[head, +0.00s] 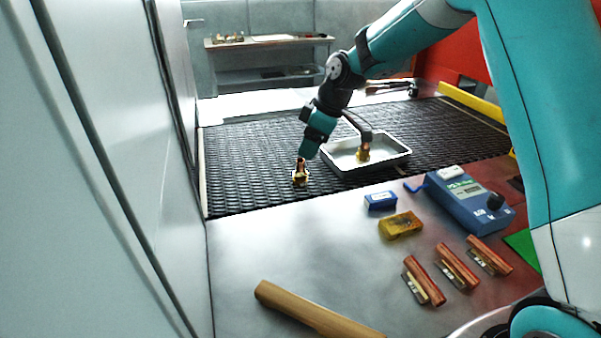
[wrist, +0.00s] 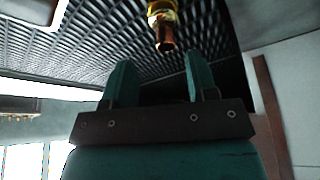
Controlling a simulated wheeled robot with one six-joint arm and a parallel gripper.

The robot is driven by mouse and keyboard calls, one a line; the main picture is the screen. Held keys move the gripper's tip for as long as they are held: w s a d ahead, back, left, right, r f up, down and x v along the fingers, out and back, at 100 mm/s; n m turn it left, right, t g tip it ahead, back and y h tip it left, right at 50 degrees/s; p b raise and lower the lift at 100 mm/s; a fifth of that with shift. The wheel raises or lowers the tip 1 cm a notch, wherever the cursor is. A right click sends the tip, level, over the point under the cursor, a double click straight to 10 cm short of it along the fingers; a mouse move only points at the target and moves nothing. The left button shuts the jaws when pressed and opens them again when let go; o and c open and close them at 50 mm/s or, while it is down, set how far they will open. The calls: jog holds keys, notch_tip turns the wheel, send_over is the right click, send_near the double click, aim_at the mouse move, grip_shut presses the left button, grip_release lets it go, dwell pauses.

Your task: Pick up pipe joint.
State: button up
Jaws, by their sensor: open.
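A brass pipe joint with a copper-coloured end (head: 300,176) stands on the black mesh belt (head: 245,165), left of the tray. In the wrist view the pipe joint (wrist: 163,24) lies beyond the fingertips, near the middle of the gap, its copper end towards me. My gripper (head: 309,150) is just above the joint in the head view. In the wrist view my gripper (wrist: 158,68) has its two teal fingers apart with nothing between them. A second brass and copper piece (head: 363,153) sits in the tray.
The grey metal tray (head: 378,168) is on the belt, close to the right. Nearer on the metal counter (head: 245,255) are a blue box (head: 380,201), a yellow box (head: 401,225), a blue meter (head: 458,198), several red-brown handled pieces (head: 455,264) and a wooden stick (head: 310,312). A white panel (head: 90,170) stands left.

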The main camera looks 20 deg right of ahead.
aim_at(302, 160)
jog(key=shift+s+p+x, duration=0.15)
jog(key=shift+p+x, duration=0.25)
jog(key=shift+x, duration=0.95)
jog(key=shift+s+p+x, duration=0.1)
jog(key=shift+p+x, duration=0.3)
jog(key=shift+x, duration=1)
jog(key=shift+a, duration=0.1)
grip_shut()
jog(key=shift+r, duration=0.1)
